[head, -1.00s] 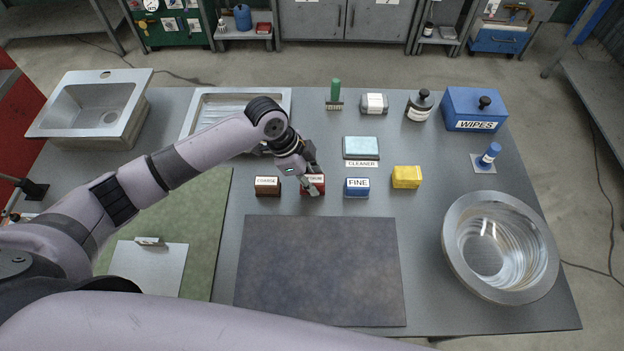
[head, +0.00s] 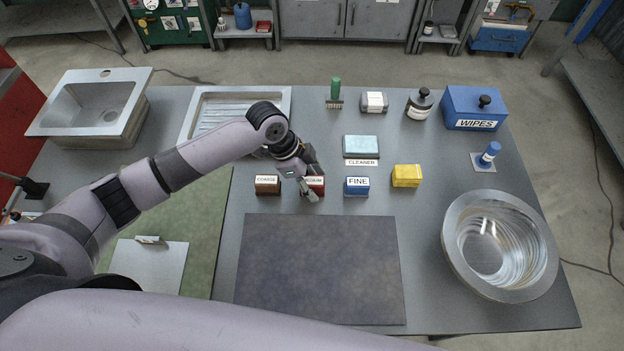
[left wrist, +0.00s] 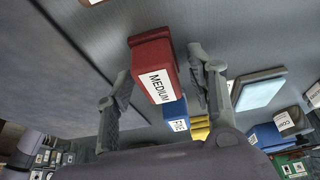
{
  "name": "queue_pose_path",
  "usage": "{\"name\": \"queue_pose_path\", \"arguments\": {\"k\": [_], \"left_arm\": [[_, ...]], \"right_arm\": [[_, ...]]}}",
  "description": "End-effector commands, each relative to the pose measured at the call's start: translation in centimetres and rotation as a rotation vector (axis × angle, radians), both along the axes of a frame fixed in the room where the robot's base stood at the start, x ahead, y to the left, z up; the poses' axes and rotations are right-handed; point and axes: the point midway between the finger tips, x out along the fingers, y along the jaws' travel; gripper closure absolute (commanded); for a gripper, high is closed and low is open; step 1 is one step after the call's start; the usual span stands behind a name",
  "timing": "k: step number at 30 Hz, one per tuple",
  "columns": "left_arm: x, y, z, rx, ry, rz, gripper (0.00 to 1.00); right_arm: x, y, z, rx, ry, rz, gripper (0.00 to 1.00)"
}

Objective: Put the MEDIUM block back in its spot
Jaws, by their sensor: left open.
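The red MEDIUM block (head: 316,187) stands upright on the grey bench, in a row between the brown COARSE block (head: 267,186) and the blue FINE block (head: 356,187). My left gripper (head: 311,181) is at the red block and partly covers it in the head view. In the left wrist view the MEDIUM block (left wrist: 151,58) shows its white label between the two spread fingers of my left gripper (left wrist: 160,64). The fingers are open; I cannot tell whether one touches the block. Any marking under the block is hidden. My right gripper is out of view.
A yellow block (head: 407,176) stands right of the FINE block. The light-blue pad at the CLEANER label (head: 361,163) is behind. A dark mat (head: 320,270) lies clear in front. A metal bowl (head: 455,245) stands at the right, a blue WIPES box (head: 460,105) behind.

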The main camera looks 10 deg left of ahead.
Motion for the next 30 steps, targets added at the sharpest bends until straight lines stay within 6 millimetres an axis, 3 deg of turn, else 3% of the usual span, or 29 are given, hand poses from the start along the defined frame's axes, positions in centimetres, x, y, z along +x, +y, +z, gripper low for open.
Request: {"name": "queue_pose_path", "arguments": {"k": [5,15,21,30], "left_arm": [[0.0,0.4,1.1,-0.001,-0.002,0.000,0.49],[-0.3,3.0,7.5,0.000,-0.005,0.001,0.49],[-0.6,4.2,10.3,-0.001,-0.001,0.000,0.49],[-0.7,4.5,11.3,0.000,0.001,0.001,0.49]], "right_arm": [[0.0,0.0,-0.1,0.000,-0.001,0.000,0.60],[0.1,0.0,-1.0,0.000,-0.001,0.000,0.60],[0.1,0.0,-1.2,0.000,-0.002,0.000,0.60],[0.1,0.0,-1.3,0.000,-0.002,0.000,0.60]]}}
